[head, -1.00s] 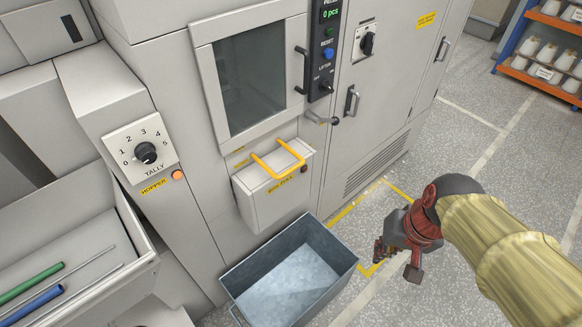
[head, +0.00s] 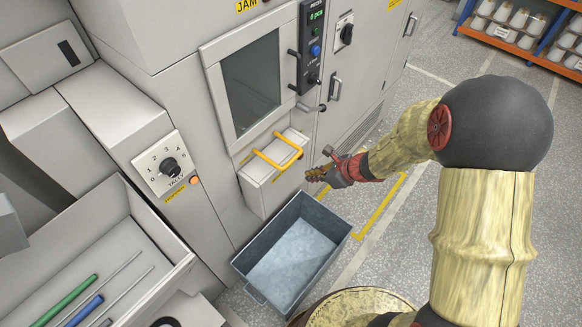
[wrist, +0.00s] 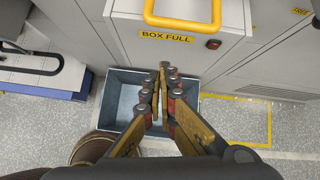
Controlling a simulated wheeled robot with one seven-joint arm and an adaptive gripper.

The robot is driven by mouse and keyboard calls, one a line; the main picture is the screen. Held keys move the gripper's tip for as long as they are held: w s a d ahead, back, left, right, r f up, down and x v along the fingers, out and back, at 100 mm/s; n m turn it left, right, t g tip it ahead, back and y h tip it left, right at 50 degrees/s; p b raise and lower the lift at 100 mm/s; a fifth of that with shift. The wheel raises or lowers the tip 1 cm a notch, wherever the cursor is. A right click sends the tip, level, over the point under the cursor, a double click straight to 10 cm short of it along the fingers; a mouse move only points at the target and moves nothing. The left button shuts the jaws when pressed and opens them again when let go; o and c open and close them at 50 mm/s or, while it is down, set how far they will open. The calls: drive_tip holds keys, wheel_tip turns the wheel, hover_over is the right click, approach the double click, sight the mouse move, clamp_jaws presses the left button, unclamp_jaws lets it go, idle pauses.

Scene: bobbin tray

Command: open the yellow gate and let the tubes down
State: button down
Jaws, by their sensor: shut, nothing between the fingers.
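The yellow gate handle (head: 292,163) is a U-shaped bar on the grey box under the machine's window. It also shows at the top of the wrist view (wrist: 185,24), above a "BOX FULL" label. My gripper (head: 312,174) is just right of this box, apart from the handle. In the wrist view my gripper (wrist: 165,72) has its fingertips together, with nothing between them. It is over the open grey bin (head: 290,255), which looks empty. A green tube (head: 68,299) and a blue tube (head: 84,312) lie in the hopper tray at lower left.
The hopper tray (head: 165,262) has high walls. A tally dial (head: 168,166) is on the machine's left part. A black control panel (head: 311,45) and a door handle (head: 334,89) are above and right of the box. Shelving (head: 500,40) stands far right; the floor between is clear.

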drive_tip(key=shift+w+d+r+m, duration=0.15)
drive_tip(key=shift+w+d+m, duration=0.35)
drive_tip(key=shift+m, duration=0.5)
drive_tip(key=w+a+f, duration=0.3)
drive_tip(key=w+a, duration=0.2)
drive_tip(key=shift+f, duration=0.35)
drive_tip(key=shift+w+a, duration=0.1)
